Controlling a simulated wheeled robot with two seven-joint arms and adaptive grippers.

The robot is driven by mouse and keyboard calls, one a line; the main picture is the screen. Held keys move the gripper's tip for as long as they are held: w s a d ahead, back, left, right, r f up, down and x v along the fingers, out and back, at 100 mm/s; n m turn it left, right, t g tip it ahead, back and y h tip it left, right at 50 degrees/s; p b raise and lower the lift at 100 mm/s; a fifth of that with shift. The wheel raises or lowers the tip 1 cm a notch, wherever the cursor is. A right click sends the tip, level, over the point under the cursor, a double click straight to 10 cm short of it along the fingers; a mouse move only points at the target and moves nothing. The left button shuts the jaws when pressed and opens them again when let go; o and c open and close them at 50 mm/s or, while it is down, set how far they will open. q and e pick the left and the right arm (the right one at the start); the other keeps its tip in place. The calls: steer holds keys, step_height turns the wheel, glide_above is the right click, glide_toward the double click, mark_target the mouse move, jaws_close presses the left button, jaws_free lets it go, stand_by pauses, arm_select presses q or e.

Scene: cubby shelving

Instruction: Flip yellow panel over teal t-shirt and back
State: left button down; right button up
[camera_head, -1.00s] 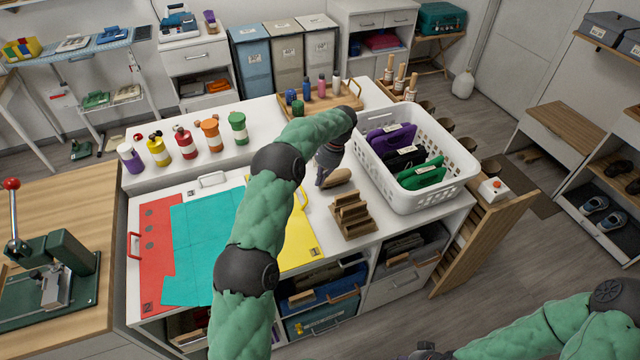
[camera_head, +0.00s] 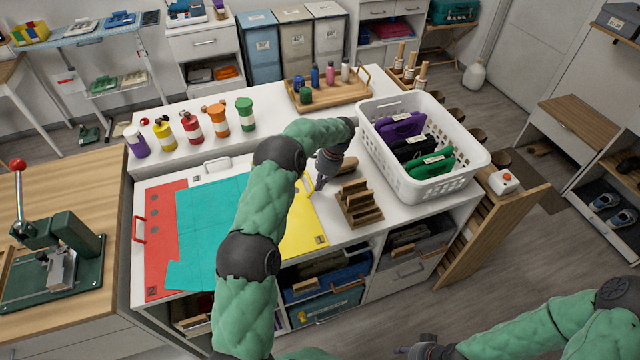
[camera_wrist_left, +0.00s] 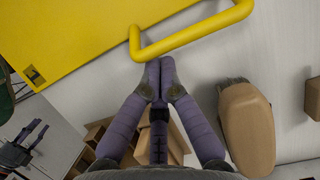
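The yellow panel (camera_head: 305,232) lies flat on the white counter, right of the teal t-shirt (camera_head: 205,230), partly hidden behind my left arm. The t-shirt is spread flat over the board, its right part also hidden by that arm. The panel's yellow handle (camera_wrist_left: 195,30) sticks out from its edge in the left wrist view. My left gripper (camera_head: 320,186) is at this handle; in the wrist view its fingers (camera_wrist_left: 159,66) are together, tips at the handle's near corner, with no grip around the bar visible. My right gripper (camera_head: 432,348) is at the bottom edge, mostly cut off.
A red panel (camera_head: 158,250) lies left of the t-shirt. A slotted wooden block (camera_head: 358,205) and a white basket (camera_head: 455,182) stand right of my left gripper. Several coloured bottles stand behind the board. A brown oval object (camera_wrist_left: 246,125) lies near the gripper.

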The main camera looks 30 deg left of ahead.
arm_select(q)
steer(key=shift+s+a+r+t+h+p, duration=0.15)
steer(key=shift+r+t+h+p, duration=0.15)
steer(key=shift+r, duration=0.3)
steer(key=shift+r, duration=0.2)
